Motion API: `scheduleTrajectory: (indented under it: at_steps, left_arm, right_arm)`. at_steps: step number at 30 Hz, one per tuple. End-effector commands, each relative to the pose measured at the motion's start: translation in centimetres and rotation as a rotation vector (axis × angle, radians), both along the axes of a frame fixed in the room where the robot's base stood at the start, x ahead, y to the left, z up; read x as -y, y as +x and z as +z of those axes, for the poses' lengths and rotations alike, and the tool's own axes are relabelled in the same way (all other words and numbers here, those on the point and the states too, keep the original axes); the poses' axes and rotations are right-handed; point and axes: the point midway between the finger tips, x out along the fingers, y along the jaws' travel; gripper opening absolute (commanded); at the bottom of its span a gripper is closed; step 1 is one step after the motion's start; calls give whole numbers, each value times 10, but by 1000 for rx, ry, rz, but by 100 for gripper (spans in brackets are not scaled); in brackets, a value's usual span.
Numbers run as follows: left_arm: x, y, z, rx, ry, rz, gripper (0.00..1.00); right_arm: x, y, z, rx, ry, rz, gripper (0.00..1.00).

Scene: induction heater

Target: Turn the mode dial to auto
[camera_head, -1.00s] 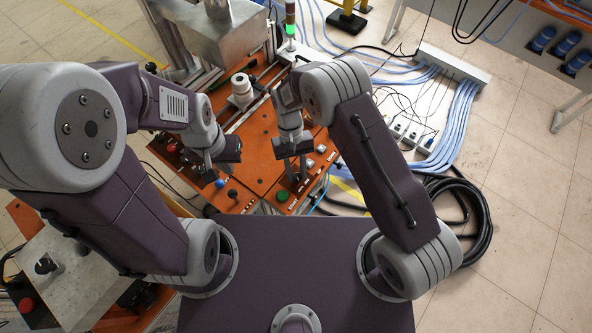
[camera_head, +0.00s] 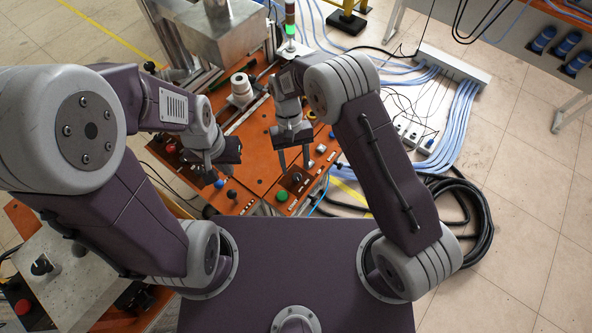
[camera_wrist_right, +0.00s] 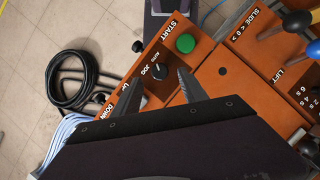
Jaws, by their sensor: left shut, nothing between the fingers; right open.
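The mode dial is a small black knob (camera_wrist_right: 159,72) on the orange panel, beside AUTO and JOG lettering in the right wrist view. It also shows in the head view (camera_head: 298,178). I cannot tell which label it points to. My right gripper (camera_head: 294,167) is open above the dial, its fingers apart. In the right wrist view its fingertips (camera_wrist_right: 158,77) lie on either side of the dial in the picture, with nothing held. My left gripper (camera_head: 208,180) is shut and empty over the left part of the panel.
A green START button (camera_wrist_right: 185,43) sits close to the dial. Blue (camera_head: 219,184) and black (camera_head: 231,194) knobs are near my left gripper. A white cylindrical part (camera_head: 241,88) stands further back. Black cable coils (camera_head: 475,220) lie on the floor at right.

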Motion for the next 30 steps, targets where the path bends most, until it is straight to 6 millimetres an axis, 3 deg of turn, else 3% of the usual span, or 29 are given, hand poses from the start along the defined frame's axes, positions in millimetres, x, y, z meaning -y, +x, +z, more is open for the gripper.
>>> scheduleTrajectory:
  at_steps: [9,26,30]
  left_arm:
    - [0,0,-14,0,0,0,0]
    - [0,0,-13,0,0,0,0]
    - [0,0,-16,0,0,0,0]
  right_arm:
    - [-5,21,50,3,1,0,50]
    - [-5,22,54,0,-1,0,50]
    - [7,37,66,34,17,-47,50]
